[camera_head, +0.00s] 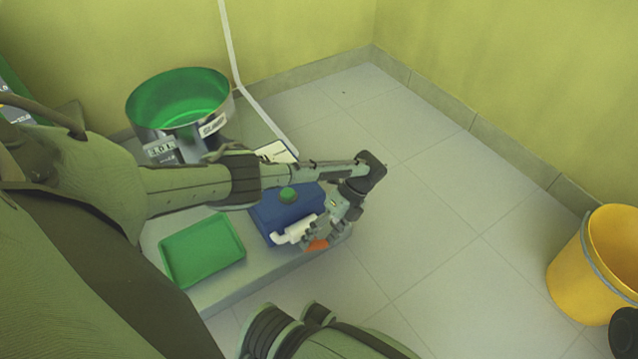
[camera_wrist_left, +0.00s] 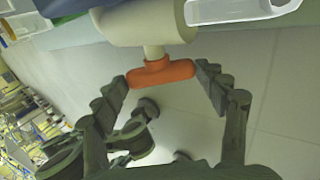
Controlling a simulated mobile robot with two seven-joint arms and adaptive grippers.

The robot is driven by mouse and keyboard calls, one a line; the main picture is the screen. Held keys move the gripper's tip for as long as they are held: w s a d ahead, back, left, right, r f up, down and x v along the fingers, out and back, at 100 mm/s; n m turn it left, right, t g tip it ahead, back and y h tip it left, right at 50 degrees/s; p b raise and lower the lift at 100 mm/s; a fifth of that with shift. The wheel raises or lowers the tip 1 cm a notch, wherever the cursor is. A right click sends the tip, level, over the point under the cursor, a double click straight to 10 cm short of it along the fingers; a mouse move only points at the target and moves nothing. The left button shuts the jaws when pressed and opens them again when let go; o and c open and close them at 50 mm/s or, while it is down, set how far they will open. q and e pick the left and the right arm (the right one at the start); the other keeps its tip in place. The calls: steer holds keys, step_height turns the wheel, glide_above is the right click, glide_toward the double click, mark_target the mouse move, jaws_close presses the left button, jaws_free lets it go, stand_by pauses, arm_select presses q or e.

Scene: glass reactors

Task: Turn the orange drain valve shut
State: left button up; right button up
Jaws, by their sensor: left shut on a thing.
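The orange drain valve (camera_head: 317,245) is at the front right of a blue container (camera_head: 272,219), beside its white outlet pipe (camera_head: 292,233). In the left wrist view it is an orange T-shaped handle (camera_wrist_left: 160,74) on a short stem below a cream pipe (camera_wrist_left: 148,22), with its bar lying across the picture. My left gripper (camera_head: 322,233) reaches down over it and partly hides it in the head view. In the left wrist view the fingers (camera_wrist_left: 166,84) are shut on the handle, one at each end of the bar. My right gripper is not in view.
A green tray (camera_head: 201,250) lies on the grey platform left of the blue container. A steel vessel with a green inside (camera_head: 180,100) stands behind. A yellow bucket (camera_head: 590,270) is at the far right. The tiled floor between is clear.

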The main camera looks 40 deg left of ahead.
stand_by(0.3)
arm_select(q)
steer(key=o, duration=1.2)
steer(key=shift+c, duration=0.2)
steer(key=v, duration=1.2)
steer(key=shift+w, duration=0.1)
